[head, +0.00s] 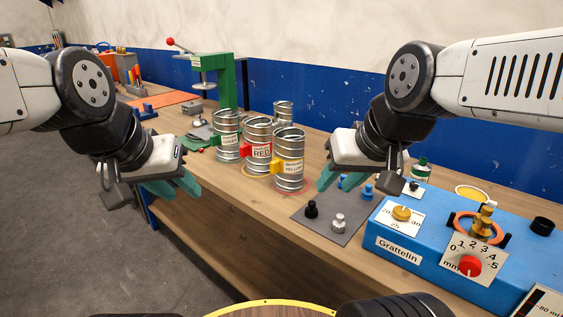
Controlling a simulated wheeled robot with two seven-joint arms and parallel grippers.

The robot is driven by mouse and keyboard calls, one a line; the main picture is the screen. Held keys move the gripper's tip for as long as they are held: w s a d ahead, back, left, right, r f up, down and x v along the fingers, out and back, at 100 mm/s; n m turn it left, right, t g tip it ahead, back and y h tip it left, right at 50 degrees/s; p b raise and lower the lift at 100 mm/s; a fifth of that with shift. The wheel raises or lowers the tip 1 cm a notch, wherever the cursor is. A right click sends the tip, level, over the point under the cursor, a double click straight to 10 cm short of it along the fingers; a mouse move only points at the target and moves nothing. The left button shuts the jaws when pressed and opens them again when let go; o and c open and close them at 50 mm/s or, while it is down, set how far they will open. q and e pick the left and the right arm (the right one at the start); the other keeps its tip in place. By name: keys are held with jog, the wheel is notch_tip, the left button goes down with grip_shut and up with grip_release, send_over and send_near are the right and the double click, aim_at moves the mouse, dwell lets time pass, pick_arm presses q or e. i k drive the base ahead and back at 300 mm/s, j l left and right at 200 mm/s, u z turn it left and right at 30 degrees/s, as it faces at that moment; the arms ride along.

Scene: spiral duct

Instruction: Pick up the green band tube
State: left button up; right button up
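The green band tube (227,141) is a ribbed metal cylinder with a green band and a label, upright on the wooden bench at the left of a group of tubes. The red band tube (257,136) stands close to its right and overlaps part of it. My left gripper (174,189) is to the left and nearer the front, apart from the tube, with its teal fingers open and empty. My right gripper (335,183) is right of the yellow band tube (289,150), also open and empty.
Another metal tube (284,111) stands behind. A green press (219,85) stands at the back left. A blue Grattelin device (430,243) and a grey mat (330,222) with small knobs lie at the right. The bench front (215,185) is clear.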

aim_at(226, 137)
jog(key=i+j, duration=1.35)
